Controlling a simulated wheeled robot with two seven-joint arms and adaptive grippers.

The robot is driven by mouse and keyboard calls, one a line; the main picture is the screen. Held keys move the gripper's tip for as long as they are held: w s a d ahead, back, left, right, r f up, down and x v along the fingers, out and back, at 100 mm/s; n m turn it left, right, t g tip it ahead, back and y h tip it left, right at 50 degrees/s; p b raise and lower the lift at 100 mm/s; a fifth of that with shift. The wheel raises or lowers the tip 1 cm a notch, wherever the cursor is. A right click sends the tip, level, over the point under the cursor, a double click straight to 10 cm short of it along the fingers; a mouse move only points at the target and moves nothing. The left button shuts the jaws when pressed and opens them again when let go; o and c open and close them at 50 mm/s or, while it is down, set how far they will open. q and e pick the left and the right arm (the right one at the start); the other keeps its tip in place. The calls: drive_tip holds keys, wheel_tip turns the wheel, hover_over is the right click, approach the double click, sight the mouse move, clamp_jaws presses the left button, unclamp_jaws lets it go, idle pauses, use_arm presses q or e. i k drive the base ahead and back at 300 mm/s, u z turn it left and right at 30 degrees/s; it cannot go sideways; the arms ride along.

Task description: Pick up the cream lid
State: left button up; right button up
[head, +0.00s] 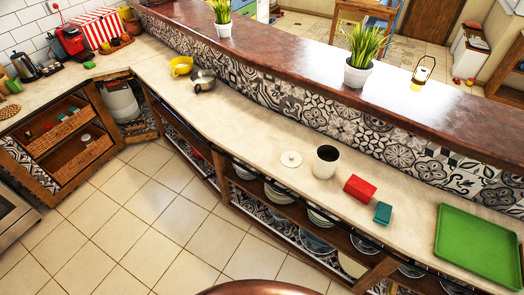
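The cream lid (291,159) is a small, flat, round disc with a slight knob at its centre. It lies on the pale countertop (245,125), close to the front edge, in the middle of the head view. A white canister with a dark open top (325,162) stands just to its right, apart from it. Neither of my grippers shows in the head view.
Right of the canister are a red box (360,188), a small teal box (383,212) and a green tray (478,246). A metal pot (204,81) and yellow bowl (181,66) stand further left. Open shelves with dishes lie below; the tiled floor (150,215) is clear.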

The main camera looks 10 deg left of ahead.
sight(290, 159)
drive_tip(key=u, duration=0.15)
drive_tip(key=i, duration=1.15)
drive_tip(key=z, duration=0.7)
